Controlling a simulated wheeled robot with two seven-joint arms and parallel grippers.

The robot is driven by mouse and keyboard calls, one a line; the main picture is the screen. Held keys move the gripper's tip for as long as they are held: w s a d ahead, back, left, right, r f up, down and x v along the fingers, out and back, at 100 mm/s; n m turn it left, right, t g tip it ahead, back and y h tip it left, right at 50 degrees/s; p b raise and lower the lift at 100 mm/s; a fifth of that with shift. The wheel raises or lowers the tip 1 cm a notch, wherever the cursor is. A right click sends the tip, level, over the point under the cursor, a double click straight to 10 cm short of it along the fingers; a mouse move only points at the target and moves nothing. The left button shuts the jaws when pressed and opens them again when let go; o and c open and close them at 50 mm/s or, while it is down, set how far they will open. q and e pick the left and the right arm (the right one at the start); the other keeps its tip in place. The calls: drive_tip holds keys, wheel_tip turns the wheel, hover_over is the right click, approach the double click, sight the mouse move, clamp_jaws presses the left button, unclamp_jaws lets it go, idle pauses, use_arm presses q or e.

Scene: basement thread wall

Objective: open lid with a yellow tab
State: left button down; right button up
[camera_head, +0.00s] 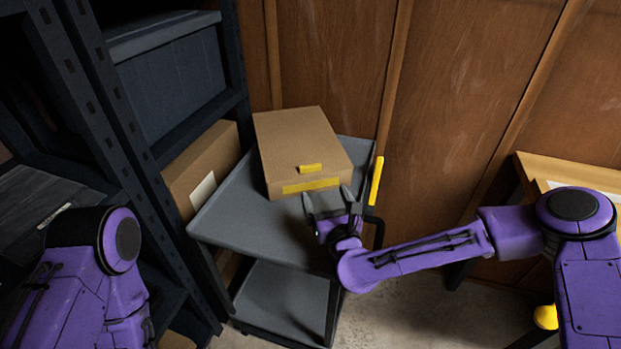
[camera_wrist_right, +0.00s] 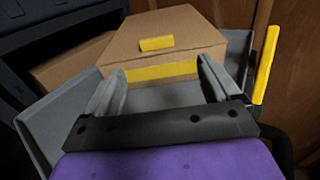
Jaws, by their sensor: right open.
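A brown cardboard box (camera_head: 300,147) with a closed lid stands on the top shelf of a grey cart. A yellow tab (camera_head: 310,168) sits on the lid near its front edge, and a yellow strip (camera_head: 311,185) runs across the box's front face. In the right wrist view the tab (camera_wrist_right: 156,43) and strip (camera_wrist_right: 150,71) lie ahead of the fingers. My right gripper (camera_head: 328,199) is open and empty, just in front of the box's front face, below the lid tab. Its fingers (camera_wrist_right: 160,83) are spread wide. My left arm shows at the left; its gripper is out of view.
The grey cart (camera_head: 235,222) has a raised rim and a yellow handle (camera_head: 375,181) at its right, close to my right gripper. Dark shelving (camera_head: 100,100) with a grey bin (camera_head: 170,75) and another carton (camera_head: 203,165) stands left. A wooden wall (camera_head: 450,90) is behind.

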drive_tip(key=p, duration=0.1)
approach(311, 167)
drive_tip(key=w, duration=0.2)
drive_tip(key=shift+w+a+r, duration=0.2)
drive_tip(key=shift+w+r, duration=0.05)
drive_tip(key=shift+r, duration=0.05)
drive_tip(key=w, duration=0.3)
drive_tip(key=w+a+p, duration=0.1)
drive_tip(key=w, duration=0.1)
drive_tip(key=shift+w+a+f, duration=0.1)
drive_tip(key=shift+w+f, duration=0.15)
